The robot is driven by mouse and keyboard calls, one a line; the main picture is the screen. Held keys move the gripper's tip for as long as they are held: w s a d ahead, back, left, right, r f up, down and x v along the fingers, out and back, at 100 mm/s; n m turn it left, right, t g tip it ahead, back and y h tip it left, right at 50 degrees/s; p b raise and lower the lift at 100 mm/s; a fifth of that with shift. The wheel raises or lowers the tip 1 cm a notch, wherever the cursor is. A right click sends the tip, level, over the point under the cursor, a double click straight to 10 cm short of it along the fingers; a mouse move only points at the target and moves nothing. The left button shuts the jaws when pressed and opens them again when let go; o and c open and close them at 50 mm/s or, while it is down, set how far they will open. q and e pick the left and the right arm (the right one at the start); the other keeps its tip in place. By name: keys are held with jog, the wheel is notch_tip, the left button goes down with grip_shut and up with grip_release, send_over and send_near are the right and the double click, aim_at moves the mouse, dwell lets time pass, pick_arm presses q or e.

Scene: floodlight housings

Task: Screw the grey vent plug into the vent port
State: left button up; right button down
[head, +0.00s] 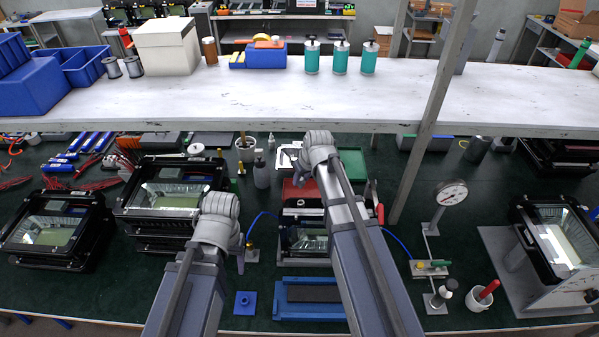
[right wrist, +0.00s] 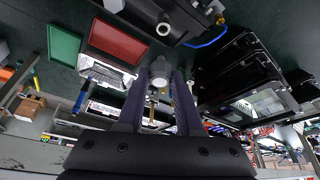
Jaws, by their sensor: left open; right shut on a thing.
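My right gripper (right wrist: 161,84) is shut on a small light-grey piece, which I take to be the grey vent plug (right wrist: 158,70); it shows between the fingertips in the right wrist view. In the head view the right gripper (head: 302,174) is above the back of the middle floodlight housing (head: 303,243), and my arm hides part of that housing. In the right wrist view a pale round ring (right wrist: 163,28), probably the vent port, shows on the dark housing, apart from the plug. My left gripper (head: 240,260) is open, left of the middle housing; its fingers are partly hidden.
A blue fixture (head: 292,311) lies in front of the middle housing. Stacked housings (head: 172,200) stand left. A gauge (head: 452,194) and blue hose (head: 397,243) are right. Red (right wrist: 118,40) and green (right wrist: 65,45) trays lie near the right gripper. A white shelf (head: 250,100) spans behind.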

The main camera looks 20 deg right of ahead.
jog(key=shift+s+r, duration=0.15)
jog(key=shift+s, duration=0.15)
jog(key=shift+w+f, duration=0.2)
jog(key=shift+f, duration=0.05)
jog(key=shift+s+f+b, duration=0.1)
jog(key=shift+f+b, duration=0.5)
jog(key=shift+b, duration=0.2)
pick_arm(q)
notch_tip(320, 180, down, 6)
jog(key=b, duration=0.4)
jog(key=shift+s+r, duration=0.15)
pick_arm(e)
send_over(302, 207)
jog(key=x, duration=0.4)
jog(key=shift+s+d+f, duration=0.2)
jog(key=shift+s+f, duration=0.1)
jog(key=shift+s, duration=0.05)
pick_arm(q)
jog(key=shift+f+b, duration=1.45)
jog(key=shift+b, duration=0.1)
pick_arm(e)
jog(key=shift+f, duration=1.45)
jog(key=shift+c, duration=2.4)
grip_release()
jog(key=shift+r, duration=0.1)
